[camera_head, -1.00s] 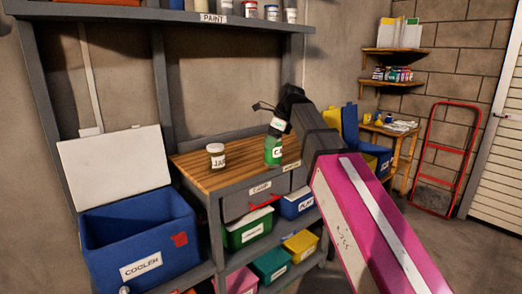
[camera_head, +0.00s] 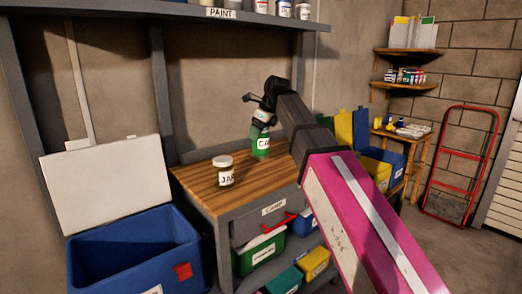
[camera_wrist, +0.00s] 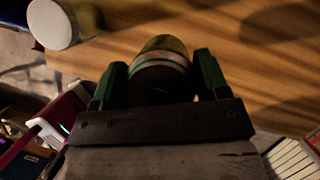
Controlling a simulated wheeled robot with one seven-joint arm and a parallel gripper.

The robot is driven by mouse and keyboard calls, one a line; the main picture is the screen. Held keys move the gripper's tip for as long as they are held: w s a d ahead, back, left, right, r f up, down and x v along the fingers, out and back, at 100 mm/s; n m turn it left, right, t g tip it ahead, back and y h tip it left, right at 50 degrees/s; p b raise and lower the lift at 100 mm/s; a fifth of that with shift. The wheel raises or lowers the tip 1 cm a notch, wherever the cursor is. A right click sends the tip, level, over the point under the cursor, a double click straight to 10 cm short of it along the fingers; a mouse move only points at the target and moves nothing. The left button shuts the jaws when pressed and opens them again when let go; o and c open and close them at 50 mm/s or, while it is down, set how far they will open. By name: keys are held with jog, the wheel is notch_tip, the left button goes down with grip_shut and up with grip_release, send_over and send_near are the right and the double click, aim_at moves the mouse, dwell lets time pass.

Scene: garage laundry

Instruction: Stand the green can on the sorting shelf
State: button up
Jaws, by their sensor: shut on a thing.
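The green can (camera_head: 261,145) has a white label and is upright at the wooden bench top (camera_head: 197,182), behind and right of the jar. My gripper (camera_head: 261,118) comes from above and is shut on the can's upper part. In the wrist view the can (camera_wrist: 160,62) sits between both fingers of my gripper (camera_wrist: 160,85). Whether its base touches the bench is unclear. No label reading "sorting" shows; corner shelves (camera_head: 408,50) hang at the right, and a long grey shelf labelled PAINT (camera_head: 160,12) runs above the bench.
A jar (camera_head: 223,172) with a pale lid stands on the bench; its lid (camera_wrist: 58,22) shows in the wrist view. An open blue cooler (camera_head: 135,255) is at the left. Labelled bins (camera_head: 258,252) sit below. A red hand truck (camera_head: 460,165) leans at the right wall.

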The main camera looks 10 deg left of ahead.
aim_at(259, 147)
jog(key=shift+f, duration=3.05)
jog(key=o, duration=0.9)
jog(key=shift+f, duration=0.1)
jog(key=v, duration=1.2)
jog(key=shift+d, duration=0.1)
